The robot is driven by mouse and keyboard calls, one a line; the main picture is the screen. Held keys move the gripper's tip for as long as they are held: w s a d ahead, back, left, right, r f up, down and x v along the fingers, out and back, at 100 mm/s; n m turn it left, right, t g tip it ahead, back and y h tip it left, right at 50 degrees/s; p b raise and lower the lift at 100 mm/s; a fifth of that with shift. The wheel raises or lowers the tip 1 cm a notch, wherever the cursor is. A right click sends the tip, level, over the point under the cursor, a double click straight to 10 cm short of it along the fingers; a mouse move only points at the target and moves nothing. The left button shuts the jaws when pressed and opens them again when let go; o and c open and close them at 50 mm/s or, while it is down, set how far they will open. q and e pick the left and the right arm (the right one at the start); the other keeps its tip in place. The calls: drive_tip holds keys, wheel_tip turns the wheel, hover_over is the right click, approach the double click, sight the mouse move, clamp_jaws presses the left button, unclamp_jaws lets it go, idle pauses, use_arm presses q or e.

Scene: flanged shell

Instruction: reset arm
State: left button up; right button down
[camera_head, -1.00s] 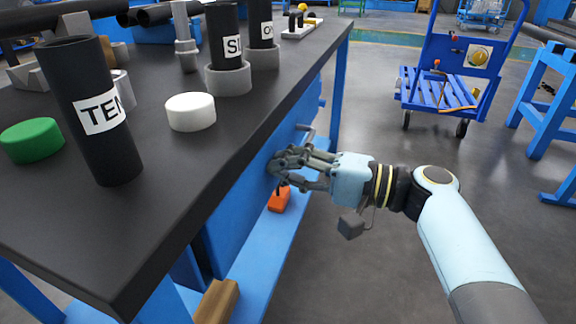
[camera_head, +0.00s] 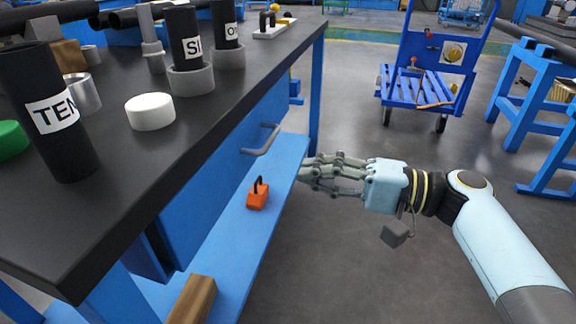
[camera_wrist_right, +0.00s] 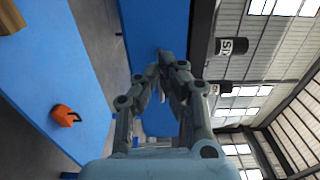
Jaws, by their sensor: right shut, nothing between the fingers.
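My right gripper (camera_head: 312,172) is shut and empty, to the right of the blue workbench and below the height of its dark top. In the head view its fingertips are near the edge of the lower blue shelf (camera_head: 231,236). The right wrist view shows its fingers (camera_wrist_right: 162,68) drawn together with nothing between them. My left gripper is not in view.
The dark benchtop (camera_head: 150,190) carries black labelled tubes (camera_head: 48,125), a white cap (camera_head: 150,111) and a green cap (camera_head: 10,140). A drawer handle (camera_head: 263,140) sticks out. An orange padlock-shaped object (camera_head: 257,194) lies on the shelf.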

drive_tip(key=s+d+f+m+g+h+p, duration=0.1)
drive_tip(key=s+d+f+m+h+p, duration=0.2)
drive_tip(key=s+f, duration=0.95)
drive_tip(key=s+d+f+m+g+h+p, duration=0.1)
drive_tip(key=s+d+f+g+h+p, duration=0.15)
drive_tip(key=s+d+f+h, duration=0.9)
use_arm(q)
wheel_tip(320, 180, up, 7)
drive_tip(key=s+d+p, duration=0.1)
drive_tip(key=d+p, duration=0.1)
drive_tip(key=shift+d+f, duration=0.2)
use_arm(e)
drive_tip(key=s+d+f+n+h, duration=0.1)
drive_tip(key=s+d+f, duration=0.3)
drive_tip(key=s, duration=0.4)
drive_tip(key=s+d+f+n+g+h, duration=0.1)
drive_tip(key=s+d+f+n, duration=0.2)
drive_tip(key=s+f, duration=0.3)
drive_tip(key=s+d+f+n+h, duration=0.1)
drive_tip(key=s+d+f+n, duration=0.2)
drive_tip(key=s+f, duration=0.3)
drive_tip(key=shift+s+d+n+h, duration=0.35)
drive_tip(key=shift+s+d, duration=0.45)
drive_tip(key=shift+s, duration=1.95)
drive_tip(key=shift+f, duration=0.1)
